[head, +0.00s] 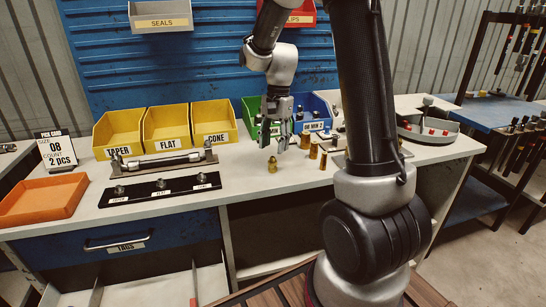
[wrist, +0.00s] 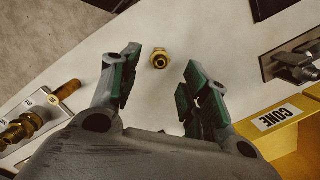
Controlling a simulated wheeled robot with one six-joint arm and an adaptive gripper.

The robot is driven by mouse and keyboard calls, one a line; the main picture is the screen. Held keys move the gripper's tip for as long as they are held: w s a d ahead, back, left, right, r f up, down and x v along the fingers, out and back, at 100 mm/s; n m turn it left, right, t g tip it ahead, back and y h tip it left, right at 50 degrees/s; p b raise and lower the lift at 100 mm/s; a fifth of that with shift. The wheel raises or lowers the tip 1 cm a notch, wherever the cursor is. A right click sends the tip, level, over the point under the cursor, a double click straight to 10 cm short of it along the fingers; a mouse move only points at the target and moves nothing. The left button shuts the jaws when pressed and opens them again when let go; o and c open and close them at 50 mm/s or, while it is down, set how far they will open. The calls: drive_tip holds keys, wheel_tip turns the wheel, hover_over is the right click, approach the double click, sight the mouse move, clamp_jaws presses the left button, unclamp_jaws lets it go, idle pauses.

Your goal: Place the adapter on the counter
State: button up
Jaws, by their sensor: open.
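A small brass adapter (head: 272,164) stands on the white counter (head: 245,185), near the middle of its front part. In the wrist view the adapter (wrist: 159,58) shows its open round end, just beyond and between the two spread fingertips. My gripper (head: 274,146) is open and empty, pointing down just above and behind the adapter. The adapter appears clear of both green-padded fingers and rests on the counter.
Several brass fittings (head: 314,151) stand to the right of my gripper. Yellow bins (head: 166,130), a black strip with fittings (head: 160,189) and an orange tray (head: 42,200) are to the left. Green and blue bins stand behind. The counter around the adapter is clear.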

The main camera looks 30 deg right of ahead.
drive_tip(key=s+r+n+t, duration=0.2)
drive_tip(key=s+r+n, duration=0.2)
drive_tip(key=s+r, duration=0.7)
drive_tip(key=s+r+n+t+h, duration=0.1)
drive_tip(key=s+r+n+t, duration=0.1)
drive_tip(key=s+n, duration=0.5)
drive_tip(key=s+t, duration=0.1)
drive_tip(key=s, duration=0.4)
drive_tip(key=shift+s+d+r+h, duration=0.15)
drive_tip(key=shift+d+r+h, duration=0.15)
drive_tip(key=shift+d+r, duration=0.1)
